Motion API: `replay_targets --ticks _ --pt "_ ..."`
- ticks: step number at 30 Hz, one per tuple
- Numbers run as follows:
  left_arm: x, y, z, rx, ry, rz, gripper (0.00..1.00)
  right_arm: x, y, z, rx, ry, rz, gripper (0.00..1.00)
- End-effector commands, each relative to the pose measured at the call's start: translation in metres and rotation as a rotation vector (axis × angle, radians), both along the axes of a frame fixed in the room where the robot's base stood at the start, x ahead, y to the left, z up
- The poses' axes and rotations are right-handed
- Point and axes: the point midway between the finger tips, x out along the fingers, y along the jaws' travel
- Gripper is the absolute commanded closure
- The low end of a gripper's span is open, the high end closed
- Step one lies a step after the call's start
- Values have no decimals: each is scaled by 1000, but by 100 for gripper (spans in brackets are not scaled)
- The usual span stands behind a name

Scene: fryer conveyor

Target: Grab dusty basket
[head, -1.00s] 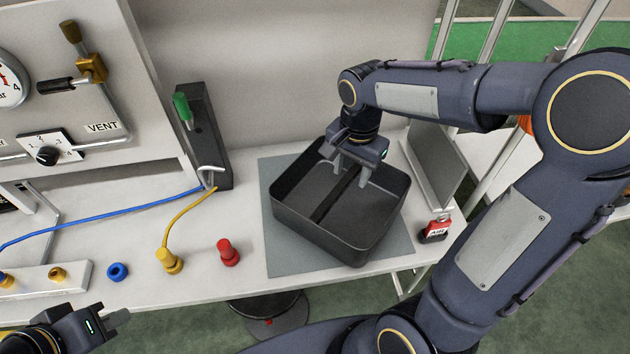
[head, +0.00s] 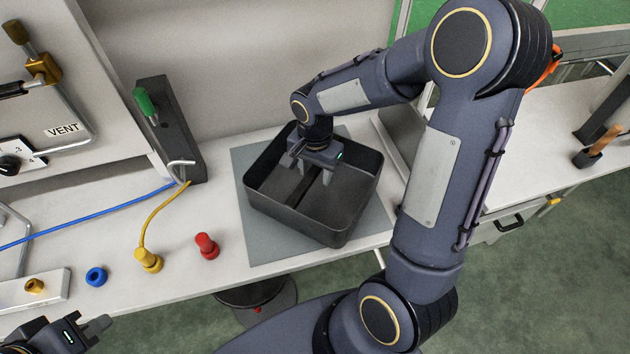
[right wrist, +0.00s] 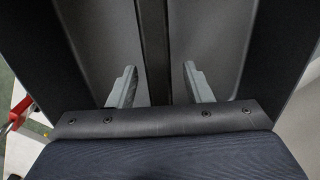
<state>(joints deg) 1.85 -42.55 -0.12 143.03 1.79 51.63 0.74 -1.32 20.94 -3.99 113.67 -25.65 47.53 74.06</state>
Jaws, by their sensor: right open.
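The basket (head: 340,220) is a dark grey, open rectangular tray with a dark bar (head: 312,192) across its middle. It sits on a grey mat on the bench. My right gripper (head: 313,174) points down inside the basket. Its two fingers are open, one on each side of the bar. In the right wrist view, the bar (right wrist: 154,50) runs between the spread fingers (right wrist: 160,88), with a gap on both sides. My left gripper (head: 98,328) is at the bottom left, away from the basket; its jaw opening is unclear.
The grey mat (head: 258,240) lies under the basket. Left of it are a red plug (head: 207,246), a yellow plug (head: 148,260) with a hose, and a blue ring (head: 96,277). A dark block with a green handle (head: 145,102) stands behind. Bench is clear between plugs and mat.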

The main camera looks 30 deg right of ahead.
Motion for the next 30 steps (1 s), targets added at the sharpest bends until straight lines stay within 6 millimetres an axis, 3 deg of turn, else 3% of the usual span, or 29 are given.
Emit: replay_targets --ticks 1,11,23,30 --pt "0 0 0 0 0 0 100 0 0 0 0 0 0 58" --pt "0 0 0 0 0 0 100 0 0 0 0 0 1 100" --pt "0 0 0 0 0 0 100 1 0 2 0 -2 1 100" --pt "0 0 1 0 0 0 100 1 0 23 1 -7 2 100"
